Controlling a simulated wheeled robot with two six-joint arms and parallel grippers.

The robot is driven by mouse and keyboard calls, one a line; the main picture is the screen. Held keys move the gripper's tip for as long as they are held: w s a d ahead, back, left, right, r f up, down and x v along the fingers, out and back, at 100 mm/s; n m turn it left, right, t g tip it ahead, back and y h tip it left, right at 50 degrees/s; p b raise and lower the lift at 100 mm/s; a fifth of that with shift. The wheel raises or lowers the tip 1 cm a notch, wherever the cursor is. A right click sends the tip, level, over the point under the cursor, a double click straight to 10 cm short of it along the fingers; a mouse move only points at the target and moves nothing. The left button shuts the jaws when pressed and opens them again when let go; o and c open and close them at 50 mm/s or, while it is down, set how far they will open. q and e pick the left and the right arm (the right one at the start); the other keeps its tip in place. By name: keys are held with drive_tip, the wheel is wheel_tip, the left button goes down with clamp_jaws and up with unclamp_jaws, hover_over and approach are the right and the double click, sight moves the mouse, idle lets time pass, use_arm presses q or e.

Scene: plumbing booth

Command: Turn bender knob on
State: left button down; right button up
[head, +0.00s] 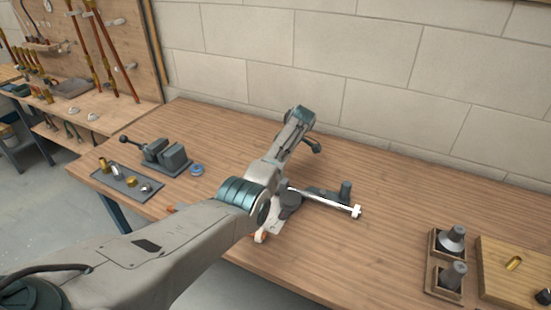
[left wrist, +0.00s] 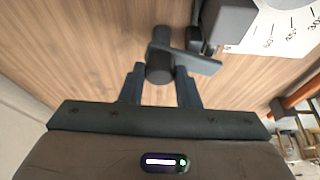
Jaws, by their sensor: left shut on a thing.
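The bender (head: 292,204) stands on the wooden workbench, partly hidden behind my left arm in the head view. A bright silver pipe (head: 330,201) runs from it to the right. In the left wrist view a dark upright cylindrical knob (left wrist: 160,62) sits on a dark lever plate beside a grey block (left wrist: 230,18). A white dial with degree marks (left wrist: 285,28) lies next to that block. My left gripper (left wrist: 160,80) has one finger on each side of the knob and is shut on it. In the head view its fingers cannot be made out. My right gripper is not in view.
A dark vise (head: 167,157), a tray of fittings (head: 126,182) and a blue ring (head: 197,169) lie left on the bench. Wooden holders (head: 432,262) and a wooden board (head: 520,272) stand at right. A block wall (head: 350,80) bounds the back.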

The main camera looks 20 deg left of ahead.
use_arm(q)
drive_tip(key=n+b, duration=0.1)
drive_tip(key=n+g+b, duration=0.1)
drive_tip(key=b, duration=0.1)
drive_tip(key=shift+f+n, duration=0.2)
drive_tip(key=shift+n, duration=0.1)
drive_tip(key=shift+w+r+n+b, duration=0.1)
drive_tip(key=shift+n+b, duration=0.2)
drive_tip(key=shift+b, duration=0.15)
drive_tip(key=shift+r, duration=0.1)
drive_tip(key=c, duration=1.1)
unclamp_jaws()
